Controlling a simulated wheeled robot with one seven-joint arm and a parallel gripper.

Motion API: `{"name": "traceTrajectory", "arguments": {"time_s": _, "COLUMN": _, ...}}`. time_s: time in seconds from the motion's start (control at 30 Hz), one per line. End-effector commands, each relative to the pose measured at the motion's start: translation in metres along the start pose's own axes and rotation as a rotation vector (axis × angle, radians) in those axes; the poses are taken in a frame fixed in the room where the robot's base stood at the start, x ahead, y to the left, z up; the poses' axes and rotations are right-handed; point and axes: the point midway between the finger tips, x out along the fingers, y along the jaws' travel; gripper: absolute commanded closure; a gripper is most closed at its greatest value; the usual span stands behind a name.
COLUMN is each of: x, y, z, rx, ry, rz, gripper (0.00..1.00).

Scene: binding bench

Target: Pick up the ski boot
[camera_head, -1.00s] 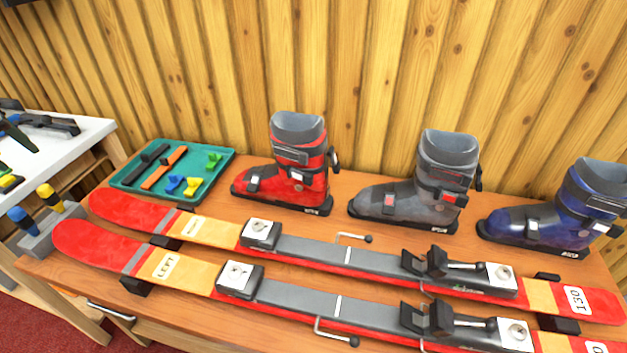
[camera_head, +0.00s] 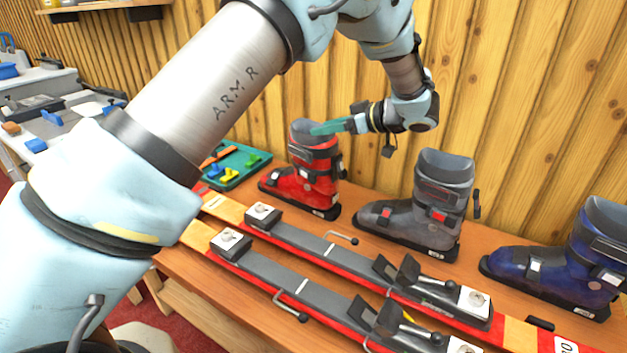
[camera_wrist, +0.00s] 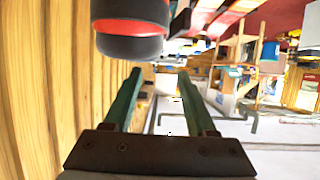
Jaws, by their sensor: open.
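Three ski boots stand upright in a row on the wooden bench. The red boot (camera_head: 305,185) is on the left, the grey boot (camera_head: 425,212) in the middle and the blue boot (camera_head: 560,258) on the right. My gripper (camera_head: 325,128) is at the top of the red boot's cuff in the head view, its green fingers pointing left; whether they touch it I cannot tell. In the wrist view, my gripper (camera_wrist: 152,85) has its two green fingers apart with nothing between them. A dark grey cuff with a red band (camera_wrist: 130,32) shows just beyond the fingertips.
Two red skis with bindings (camera_head: 340,262) lie along the bench's front. A teal tray (camera_head: 232,178) with coloured parts is behind my arm at left. A wood-plank wall (camera_head: 530,90) stands close behind the boots. A cluttered white table (camera_head: 60,130) is farther left.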

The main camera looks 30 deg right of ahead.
Motion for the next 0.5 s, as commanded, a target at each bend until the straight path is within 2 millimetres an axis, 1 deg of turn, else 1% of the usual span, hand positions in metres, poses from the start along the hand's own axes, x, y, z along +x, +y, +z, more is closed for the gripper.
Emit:
{"name": "traceTrajectory", "arguments": {"time_s": 0.03, "x": 0.01, "y": -0.001, "z": -0.003, "rx": 0.001, "ry": 0.001, "rz": -0.004, "gripper": 0.43}}
{"name": "traceTrajectory", "arguments": {"time_s": 0.2, "x": 0.034, "y": 0.0, "z": -0.003, "rx": 0.0, "ry": 0.001, "rz": -0.001, "gripper": 0.43}}
{"name": "traceTrajectory", "arguments": {"time_s": 0.37, "x": 0.044, "y": 0.0, "z": -0.001, "rx": 0.0, "ry": 0.0, "rz": 0.001, "gripper": 0.43}}
{"name": "traceTrajectory", "arguments": {"time_s": 0.5, "x": 0.06, "y": 0.001, "z": -0.001, "rx": 0.002, "ry": 0.002, "rz": -0.001, "gripper": 0.43}}
